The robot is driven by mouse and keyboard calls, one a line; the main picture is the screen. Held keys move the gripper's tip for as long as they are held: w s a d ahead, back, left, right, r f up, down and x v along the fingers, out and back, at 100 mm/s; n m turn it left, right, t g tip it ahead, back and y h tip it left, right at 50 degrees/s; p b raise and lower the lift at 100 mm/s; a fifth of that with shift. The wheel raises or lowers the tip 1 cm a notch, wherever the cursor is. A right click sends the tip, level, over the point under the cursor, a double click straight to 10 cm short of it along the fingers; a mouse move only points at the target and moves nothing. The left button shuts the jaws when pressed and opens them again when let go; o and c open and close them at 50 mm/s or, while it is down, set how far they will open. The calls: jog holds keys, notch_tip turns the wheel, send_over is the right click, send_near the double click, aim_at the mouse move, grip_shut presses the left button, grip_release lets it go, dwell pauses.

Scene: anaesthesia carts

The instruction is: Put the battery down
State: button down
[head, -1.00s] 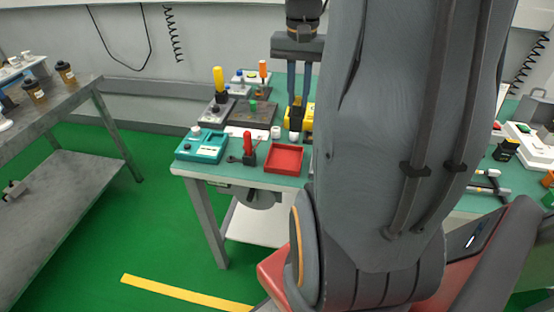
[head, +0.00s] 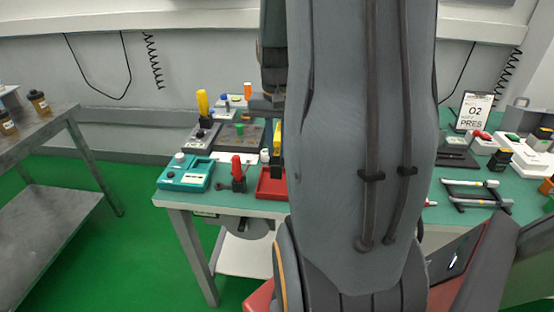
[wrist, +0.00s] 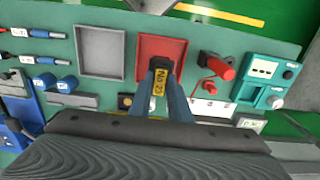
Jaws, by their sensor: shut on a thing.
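My gripper (wrist: 161,82) points down over the table in the wrist view, its two grey fingers shut on a yellow battery (wrist: 160,80) with a dark number label. The battery appears over the near edge of the red tray (wrist: 160,48); whether it touches the tray floor cannot be told. In the head view a yellow strip of the battery (head: 277,137) shows beside my arm, above and behind the red tray (head: 268,184). My arm hides the fingers and much of the tray there. The visible tray floor is empty.
An empty grey tray (wrist: 101,50) lies beside the red one. A red-handled clamp (head: 237,172) and a teal device (head: 185,172) stand on its other side. Several blue items (wrist: 45,32) lie beyond the grey tray.

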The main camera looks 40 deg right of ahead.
jog(key=shift+f+p, duration=0.35)
jog(key=shift+f, duration=1.7)
jog(key=shift+f, duration=0.2)
jog(key=c, duration=1.6)
grip_release()
jog(key=shift+c, duration=0.2)
jog(key=shift+r, duration=0.1)
notch_tip(320, 180, up, 12)
jog(key=shift+r+b, duration=0.1)
jog(key=shift+b, duration=1.05)
jog(key=s+a+f+n, duration=0.1)
jog(key=a+f+n, duration=0.2)
jog(key=a, duration=0.5)
jog(key=a+f+n, duration=0.3)
jog(key=a+f, duration=0.1)
jog(key=a, duration=0.4)
jog(key=s+a+f+n+t, duration=0.1)
jog(key=a+f+n, duration=0.3)
jog(key=a, duration=0.4)
jog(key=shift+s+a+f, duration=0.15)
jog(key=shift+s, duration=0.15)
